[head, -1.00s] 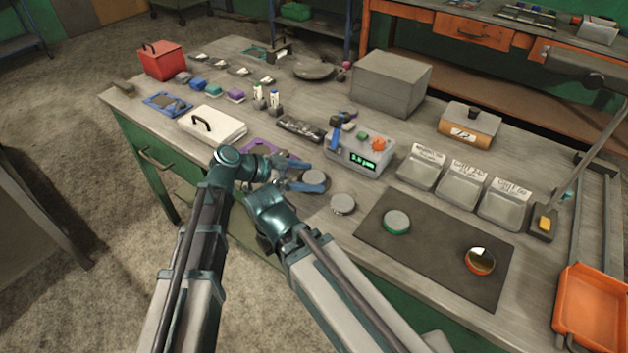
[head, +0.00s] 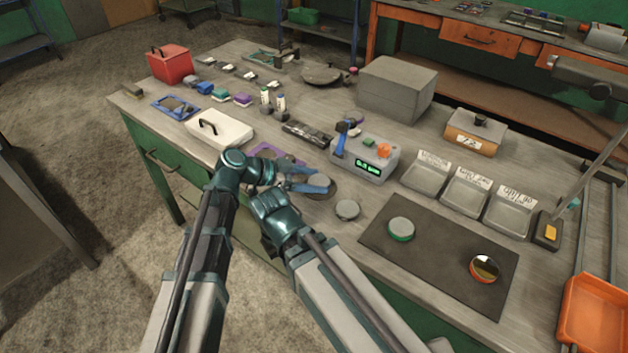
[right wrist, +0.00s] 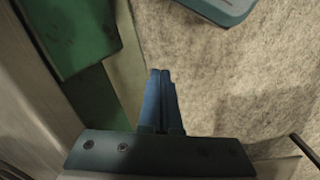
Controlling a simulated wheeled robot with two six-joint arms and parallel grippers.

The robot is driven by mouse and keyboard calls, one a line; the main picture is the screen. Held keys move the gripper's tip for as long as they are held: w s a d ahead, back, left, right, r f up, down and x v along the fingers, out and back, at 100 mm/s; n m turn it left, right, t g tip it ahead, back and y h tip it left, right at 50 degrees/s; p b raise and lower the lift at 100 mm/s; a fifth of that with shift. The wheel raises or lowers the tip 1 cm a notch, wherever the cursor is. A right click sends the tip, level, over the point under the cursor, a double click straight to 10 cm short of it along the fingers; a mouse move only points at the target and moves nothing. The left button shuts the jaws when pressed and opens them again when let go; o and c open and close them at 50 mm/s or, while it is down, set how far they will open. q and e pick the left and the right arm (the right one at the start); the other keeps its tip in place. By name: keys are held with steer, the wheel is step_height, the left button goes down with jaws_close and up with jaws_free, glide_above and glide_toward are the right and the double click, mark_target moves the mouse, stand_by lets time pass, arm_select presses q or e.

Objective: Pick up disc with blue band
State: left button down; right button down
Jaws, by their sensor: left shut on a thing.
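My left gripper (head: 310,187) is shut on a grey disc (head: 319,180) in the head view. The disc is just over a dark round plate (head: 326,194) at the bench's near edge; fingers cover part of its rim, so I cannot make out its band colour. A plain grey disc (head: 347,209) lies to its right. A disc with a green band (head: 401,229) and a mirror-faced disc with an orange rim (head: 485,268) lie on the dark mat (head: 440,250). My right gripper (right wrist: 162,75) is shut and empty in the right wrist view, above the floor.
Labelled metal trays (head: 465,190) stand to the right, and an orange tray (head: 592,310) is at the far right. A white lidded box (head: 220,128) is at left.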

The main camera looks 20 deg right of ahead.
step_height(320, 180, up, 10)
steer(key=p, duration=0.9)
steer(key=shift+f, duration=0.15)
steer(key=shift+s+f, duration=0.1)
